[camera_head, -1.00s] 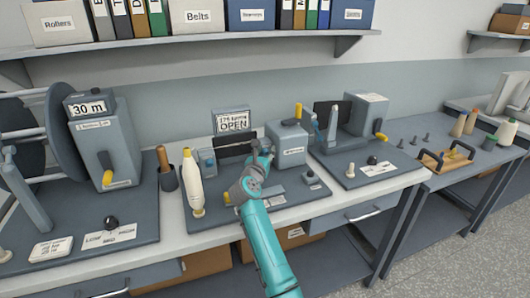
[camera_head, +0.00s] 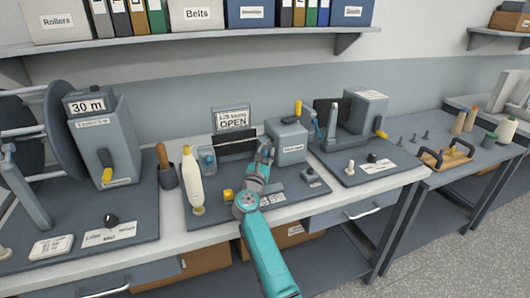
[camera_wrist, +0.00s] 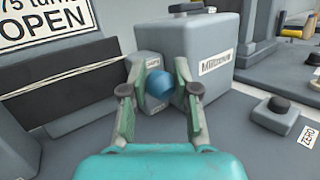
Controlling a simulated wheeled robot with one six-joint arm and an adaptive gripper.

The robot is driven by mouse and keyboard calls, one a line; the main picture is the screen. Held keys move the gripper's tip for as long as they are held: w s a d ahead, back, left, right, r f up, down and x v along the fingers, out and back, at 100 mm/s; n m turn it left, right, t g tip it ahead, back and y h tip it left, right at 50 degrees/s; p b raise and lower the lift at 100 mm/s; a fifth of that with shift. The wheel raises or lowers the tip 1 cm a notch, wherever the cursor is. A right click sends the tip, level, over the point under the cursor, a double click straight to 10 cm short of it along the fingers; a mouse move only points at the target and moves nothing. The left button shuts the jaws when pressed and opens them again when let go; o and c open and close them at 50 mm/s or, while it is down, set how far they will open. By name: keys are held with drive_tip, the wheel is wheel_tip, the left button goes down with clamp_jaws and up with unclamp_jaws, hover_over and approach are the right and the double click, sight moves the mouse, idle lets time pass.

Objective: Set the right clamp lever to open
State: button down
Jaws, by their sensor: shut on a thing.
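The right clamp lever shows in the wrist view as a round blue knob (camera_wrist: 160,85) between my fingers, just left of a grey machine box (camera_wrist: 190,45). My gripper (camera_wrist: 155,80) is shut on the knob; it also shows in the head view (camera_head: 265,152), in front of the dark panel's right end. The lever's arm and its base are mostly hidden by the knob and fingers. The left clamp (camera_head: 207,160), with a blue part, stands at the panel's other end. A sign above (camera_head: 232,119) reads "OPEN".
A cream bottle-shaped cone (camera_head: 193,180) stands left of my arm. A small yellow part (camera_head: 228,195) sits just left of my wrist. The grey box with a yellow-topped lever (camera_head: 298,110) stands close on the right.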

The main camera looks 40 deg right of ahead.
drive_tip(key=shift+s+d+f, duration=0.1)
drive_tip(key=shift+f, duration=0.25)
drive_tip(key=c, duration=0.9)
unclamp_jaws()
drive_tip(key=shift+o, duration=0.2)
drive_tip(key=shift+r, duration=0.1)
drive_tip(key=shift+s+a, duration=0.2)
drive_tip(key=shift+a, duration=0.2)
drive_tip(key=v, duration=1.1)
drive_tip(key=shift+f, duration=0.2)
